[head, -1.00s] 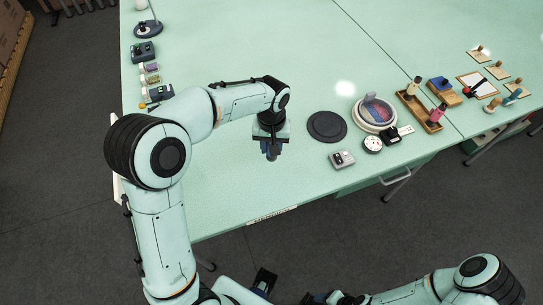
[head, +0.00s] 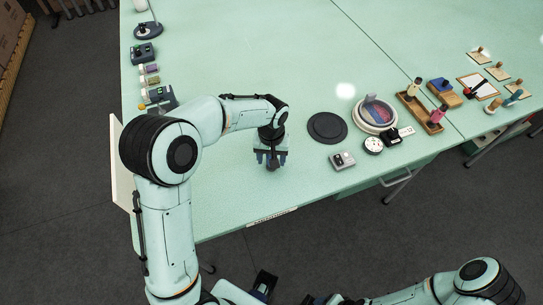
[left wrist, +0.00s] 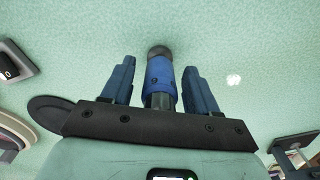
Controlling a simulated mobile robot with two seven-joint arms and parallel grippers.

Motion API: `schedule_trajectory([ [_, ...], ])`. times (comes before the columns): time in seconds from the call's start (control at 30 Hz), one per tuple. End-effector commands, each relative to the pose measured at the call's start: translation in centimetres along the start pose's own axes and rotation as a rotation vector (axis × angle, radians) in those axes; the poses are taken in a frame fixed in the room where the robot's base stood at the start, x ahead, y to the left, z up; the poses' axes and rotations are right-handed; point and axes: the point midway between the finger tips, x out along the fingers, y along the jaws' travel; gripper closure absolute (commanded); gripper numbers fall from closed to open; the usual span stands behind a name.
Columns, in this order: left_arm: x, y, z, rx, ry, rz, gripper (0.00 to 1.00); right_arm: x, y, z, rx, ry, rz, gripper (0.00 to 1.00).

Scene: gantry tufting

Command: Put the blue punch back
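The blue punch (left wrist: 159,72), with a dark round end, lies between the two fingers of my left gripper (left wrist: 159,82) in the left wrist view. A gap shows on each side of it, so the gripper is open around it. In the head view my left gripper (head: 271,158) is low over the near part of the green table, and a dark part of the punch (head: 272,166) shows between its fingers. I cannot tell whether the punch stands or leans. My right arm lies at the bottom right of the head view; its gripper is not clearly seen.
A dark disc (head: 327,128), a round dish (head: 375,113) and a grey switch box (head: 342,160) are right of the gripper. Small items line the left edge. The table behind the gripper is clear.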

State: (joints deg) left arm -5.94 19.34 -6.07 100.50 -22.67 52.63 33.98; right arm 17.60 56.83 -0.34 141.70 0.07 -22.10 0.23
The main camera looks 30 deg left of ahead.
Motion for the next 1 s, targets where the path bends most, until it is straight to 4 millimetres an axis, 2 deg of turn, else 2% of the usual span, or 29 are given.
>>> schedule_trajectory([
  [0.23, -0.1, 0.0, 0.0, 0.0, 0.0, 0.0, 0.41, -0.1, 0.0, 0.0, 0.0, 0.0, 0.0, 0.39],
  [0.37, -1.2, 0.1, -0.1, 0.0, 0.003, 0.002, 0.41, -0.3, -0.1, -0.1, -0.001, 0.002, -0.001, 0.39],
  [0.8, -10.0, 0.0, -0.1, 0.0, 0.004, 0.002, 0.41, -1.5, -0.6, -0.3, -0.002, 0.007, -0.002, 0.39],
  [1.0, -12.1, 0.0, 0.0, 0.0, 0.002, 0.001, 0.41, -1.8, -0.8, -0.4, -0.003, 0.008, -0.003, 0.39],
])
